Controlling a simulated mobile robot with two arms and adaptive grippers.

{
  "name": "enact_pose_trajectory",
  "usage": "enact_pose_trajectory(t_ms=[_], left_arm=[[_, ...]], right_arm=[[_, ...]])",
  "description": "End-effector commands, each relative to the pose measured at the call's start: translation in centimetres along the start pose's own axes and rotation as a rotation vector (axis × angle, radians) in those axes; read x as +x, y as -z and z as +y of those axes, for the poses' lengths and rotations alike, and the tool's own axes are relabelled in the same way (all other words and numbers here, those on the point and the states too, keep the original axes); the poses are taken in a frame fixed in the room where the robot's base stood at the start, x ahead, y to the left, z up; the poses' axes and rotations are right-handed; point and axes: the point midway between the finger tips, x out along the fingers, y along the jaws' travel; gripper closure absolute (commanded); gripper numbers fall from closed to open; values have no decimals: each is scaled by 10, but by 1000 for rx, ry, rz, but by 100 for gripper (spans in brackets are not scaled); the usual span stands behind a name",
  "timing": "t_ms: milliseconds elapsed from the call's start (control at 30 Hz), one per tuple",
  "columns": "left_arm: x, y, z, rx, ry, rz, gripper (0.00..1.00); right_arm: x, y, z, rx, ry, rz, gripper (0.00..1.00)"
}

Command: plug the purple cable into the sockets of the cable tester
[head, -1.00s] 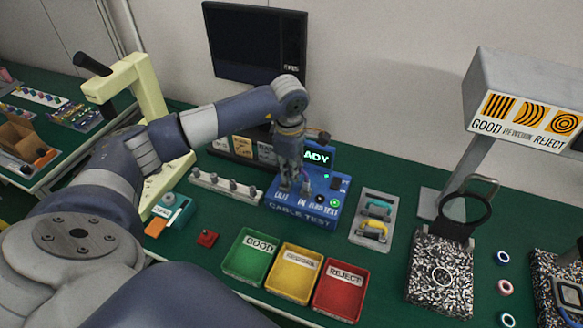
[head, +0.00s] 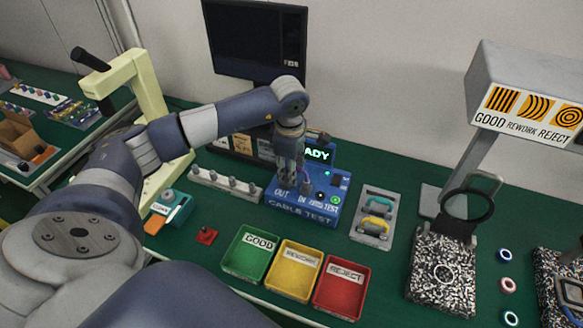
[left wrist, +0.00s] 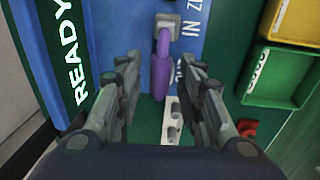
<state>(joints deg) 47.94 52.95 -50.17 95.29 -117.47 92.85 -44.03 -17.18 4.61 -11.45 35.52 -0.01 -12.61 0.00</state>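The blue cable tester (head: 318,214) stands on the green bench with its screen lit. My left gripper (head: 289,178) is above its OUT and IN sockets. In the left wrist view my left gripper (left wrist: 163,98) is open, with a clear gap between its fingers. The purple cable (left wrist: 162,66) lies in that gap and appears untouched by either finger. Its upper end in that view meets the grey socket block (left wrist: 168,21) by the IN label. Its other end lies lower, and I cannot tell if it is seated. My right gripper is not in view.
A grey holder (head: 363,236) with teal and yellow cables is right of the tester. A rail with pegs (head: 226,183) is left. Green (head: 233,268), yellow (head: 281,286) and red (head: 328,303) trays stand in front. A monitor (head: 255,45) is behind.

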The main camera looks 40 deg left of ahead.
Motion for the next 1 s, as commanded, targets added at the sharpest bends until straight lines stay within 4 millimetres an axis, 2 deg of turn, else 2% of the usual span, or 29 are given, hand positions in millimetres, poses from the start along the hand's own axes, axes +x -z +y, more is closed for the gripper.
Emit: enact_pose_trajectory(t_ms=[233,367,800,1000], left_arm=[[-1,0,1,0,-2,-1,64],[-11,0,2,0,-5,-1,64],[-96,0,1,0,-4,-1,64],[-117,0,1,0,-2,-1,64]], right_arm=[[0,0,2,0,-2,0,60],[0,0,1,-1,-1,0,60],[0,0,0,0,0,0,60],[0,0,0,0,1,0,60]])
